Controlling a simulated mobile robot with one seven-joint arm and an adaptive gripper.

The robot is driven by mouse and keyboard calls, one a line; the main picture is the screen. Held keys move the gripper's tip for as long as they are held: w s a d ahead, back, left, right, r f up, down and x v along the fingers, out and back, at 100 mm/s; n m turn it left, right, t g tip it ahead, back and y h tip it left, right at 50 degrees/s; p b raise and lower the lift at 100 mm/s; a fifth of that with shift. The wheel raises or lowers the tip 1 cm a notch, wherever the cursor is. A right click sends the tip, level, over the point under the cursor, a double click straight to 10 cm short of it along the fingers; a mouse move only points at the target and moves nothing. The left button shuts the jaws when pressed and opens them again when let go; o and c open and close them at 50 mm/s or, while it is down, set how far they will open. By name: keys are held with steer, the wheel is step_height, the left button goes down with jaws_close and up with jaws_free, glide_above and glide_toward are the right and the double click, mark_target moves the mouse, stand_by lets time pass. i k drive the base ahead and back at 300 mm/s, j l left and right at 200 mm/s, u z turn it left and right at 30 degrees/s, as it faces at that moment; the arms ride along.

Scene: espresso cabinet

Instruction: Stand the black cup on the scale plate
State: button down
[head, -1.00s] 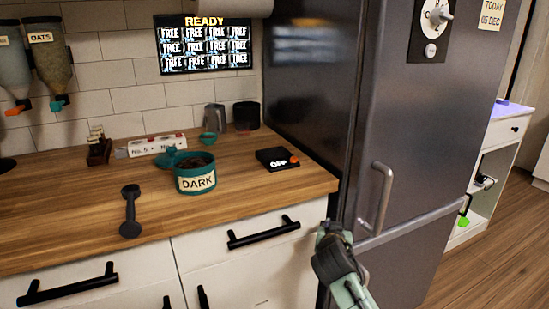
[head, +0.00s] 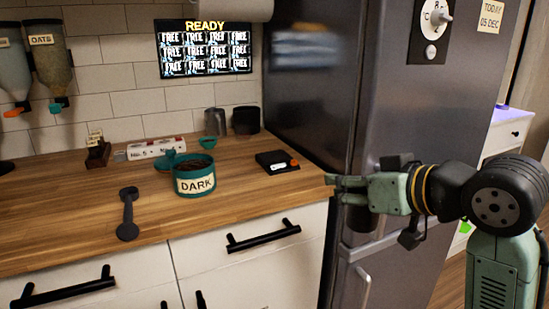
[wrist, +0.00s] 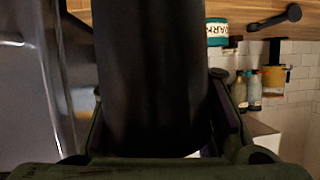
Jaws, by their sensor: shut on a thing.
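My gripper (head: 345,183) is at the right, in front of the fridge and beyond the counter's right end. It is shut on a black cup (wrist: 150,75), which fills the middle of the wrist view between the fingers. In the head view the cup (head: 360,217) shows only as a dark shape below the fingers, hard to tell from the dark fridge. The scale (head: 276,162), flat and black with a small display and an orange knob, lies on the counter to the left of the gripper. Its plate looks empty.
A teal DARK canister (head: 195,178) stands open left of the scale, its lid beside it. A metal jug (head: 214,121), small teal cup (head: 211,143) and dark container (head: 246,120) stand behind. A black tool (head: 128,213) lies at the front. The fridge (head: 318,75) borders the right.

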mark_target(276, 156)
steer(key=i+j, duration=0.7)
steer(key=i, duration=0.2)
